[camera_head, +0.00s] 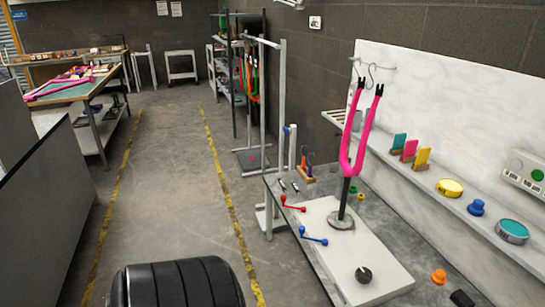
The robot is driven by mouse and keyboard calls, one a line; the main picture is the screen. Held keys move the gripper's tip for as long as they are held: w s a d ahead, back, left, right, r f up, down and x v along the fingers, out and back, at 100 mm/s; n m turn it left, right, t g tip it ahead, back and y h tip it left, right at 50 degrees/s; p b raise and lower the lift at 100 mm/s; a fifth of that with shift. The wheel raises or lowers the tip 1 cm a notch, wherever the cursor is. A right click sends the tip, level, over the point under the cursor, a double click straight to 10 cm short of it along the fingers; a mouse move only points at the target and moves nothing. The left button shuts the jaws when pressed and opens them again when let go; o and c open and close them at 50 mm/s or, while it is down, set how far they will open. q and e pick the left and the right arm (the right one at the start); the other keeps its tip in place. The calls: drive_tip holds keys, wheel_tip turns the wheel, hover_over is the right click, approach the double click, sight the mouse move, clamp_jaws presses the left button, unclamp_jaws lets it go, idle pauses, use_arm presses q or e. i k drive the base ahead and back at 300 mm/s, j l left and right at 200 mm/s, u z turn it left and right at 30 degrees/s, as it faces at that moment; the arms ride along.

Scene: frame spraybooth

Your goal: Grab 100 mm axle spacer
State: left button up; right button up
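No marking legible here tells which piece is the 100 mm axle spacer. A red bar with round ends (293,204) lies at the left edge of the grey workbench (377,206). A similar blue bar (313,237) lies nearer, by the left edge of a white base plate (343,262). A pink fork (358,140) stands upright on a dark post above that plate, its two legs pointing up. Neither of my grippers is in view.
A black knob (363,274) sits on the plate, with an orange piece (438,276) to its right. The wall shelf (450,199) holds coloured cards, a yellow tin (449,188) and a teal tin (511,231). A metal rack stands behind the bench; the floor left of it is clear.

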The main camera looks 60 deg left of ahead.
sight(295, 187)
drive_tip(key=j+u, duration=0.25)
drive_tip(key=u, duration=0.15)
drive_tip(key=i+j+u, duration=0.15)
drive_tip(key=u, duration=0.2)
drive_tip(key=i+j+u, duration=0.1)
drive_tip(key=u, duration=0.3)
drive_tip(key=i+j+u, duration=0.15)
drive_tip(key=u, duration=0.25)
drive_tip(key=i+j+u, duration=0.1)
drive_tip(key=i+j, duration=0.15)
drive_tip(key=i, duration=0.15)
drive_tip(key=i+j+u, duration=0.1)
drive_tip(key=i+j, duration=0.15)
drive_tip(key=i, duration=0.2)
